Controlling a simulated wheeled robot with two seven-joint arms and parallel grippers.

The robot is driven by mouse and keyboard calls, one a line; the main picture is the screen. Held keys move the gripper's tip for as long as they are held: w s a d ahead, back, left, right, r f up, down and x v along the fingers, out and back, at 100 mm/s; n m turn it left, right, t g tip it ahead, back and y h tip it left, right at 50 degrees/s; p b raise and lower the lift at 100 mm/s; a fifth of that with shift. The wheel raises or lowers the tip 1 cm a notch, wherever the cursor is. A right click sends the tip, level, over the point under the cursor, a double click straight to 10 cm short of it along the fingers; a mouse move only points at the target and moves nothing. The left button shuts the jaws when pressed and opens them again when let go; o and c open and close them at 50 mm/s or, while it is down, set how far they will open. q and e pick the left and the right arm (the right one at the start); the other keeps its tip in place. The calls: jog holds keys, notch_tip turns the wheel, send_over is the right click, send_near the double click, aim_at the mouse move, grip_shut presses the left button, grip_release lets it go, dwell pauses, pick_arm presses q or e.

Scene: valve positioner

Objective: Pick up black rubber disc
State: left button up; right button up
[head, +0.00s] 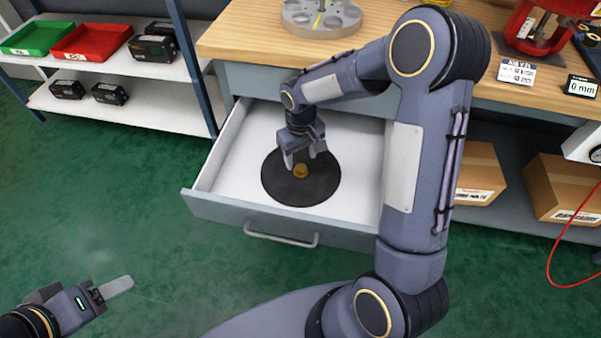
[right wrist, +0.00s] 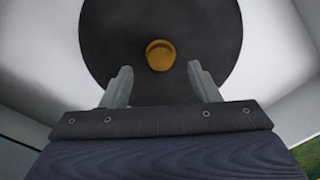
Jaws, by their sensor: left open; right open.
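The black rubber disc (head: 318,187) lies flat in the open drawer (head: 222,160) under the workbench. A small yellow-orange knob (head: 301,171) stands at the disc's middle. My right gripper (head: 304,160) is in the drawer, above the disc, with its fingers open and pointing down. In the right wrist view the disc (right wrist: 205,25) fills the top middle, and the knob (right wrist: 160,55) shows between and just beyond the two open fingertips of my right gripper (right wrist: 160,75); nothing is held. My left gripper (head: 115,288) is low at the left, over the green floor, open and empty.
The drawer's front panel and handle (head: 281,237) face me. The wooden bench top (head: 250,35) carries a round metal plate (head: 321,15) and a red device (head: 540,30). Shelves with a green bin (head: 37,37) and a red bin (head: 92,42) stand left. Boxes (head: 480,172) sit below right.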

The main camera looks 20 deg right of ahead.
aim_at(301, 168)
notch_tip(301, 168, down, 4)
jog(key=shift+f+b, duration=0.1)
jog(key=shift+b, duration=0.4)
jog(key=shift+c, duration=0.4)
jog(key=c, duration=1.1)
jog(key=shift+r, duration=0.2)
